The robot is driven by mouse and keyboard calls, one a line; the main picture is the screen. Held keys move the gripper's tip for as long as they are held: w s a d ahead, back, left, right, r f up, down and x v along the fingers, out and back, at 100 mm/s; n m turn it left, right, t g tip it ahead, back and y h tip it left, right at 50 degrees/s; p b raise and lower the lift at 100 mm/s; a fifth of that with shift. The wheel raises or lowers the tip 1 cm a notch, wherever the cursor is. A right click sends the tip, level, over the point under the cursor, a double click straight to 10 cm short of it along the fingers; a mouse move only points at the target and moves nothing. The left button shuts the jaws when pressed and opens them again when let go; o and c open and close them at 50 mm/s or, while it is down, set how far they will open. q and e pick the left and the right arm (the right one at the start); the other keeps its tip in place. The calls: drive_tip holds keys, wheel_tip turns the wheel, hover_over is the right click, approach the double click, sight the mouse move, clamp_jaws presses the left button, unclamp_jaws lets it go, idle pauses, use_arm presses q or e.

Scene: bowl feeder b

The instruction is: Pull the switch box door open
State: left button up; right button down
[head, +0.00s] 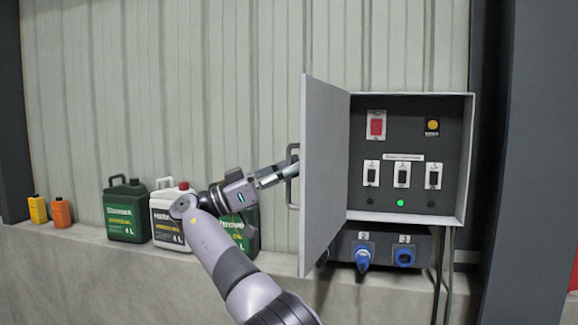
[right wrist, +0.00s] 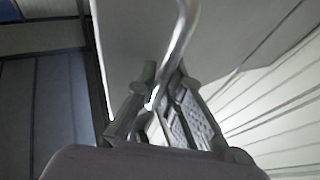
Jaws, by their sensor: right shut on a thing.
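The grey switch box (head: 467,160) hangs on the wall at the right of the head view. Its door (head: 325,170) stands swung out on its left side, so the switches inside show. A bar handle (head: 291,190) is on the door's outer face. My right gripper (head: 292,165) is at the upper part of this handle, shut on it. In the right wrist view the handle (right wrist: 182,40) runs down between the fingers (right wrist: 155,100), with the door panel (right wrist: 130,40) behind it. My left gripper is not in view.
Inside the box are a red switch (head: 377,127), a yellow button (head: 432,125) and several toggles. Blue sockets (head: 363,256) sit below. Green and white canisters (head: 125,211) and orange bottles (head: 60,212) stand on the ledge at left, some behind my right arm.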

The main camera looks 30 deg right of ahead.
idle(0.3)
drive_tip(key=c, duration=2)
unclamp_jaws()
drive_tip(key=shift+a, duration=0.1)
drive_tip(key=shift+o, duration=0.2)
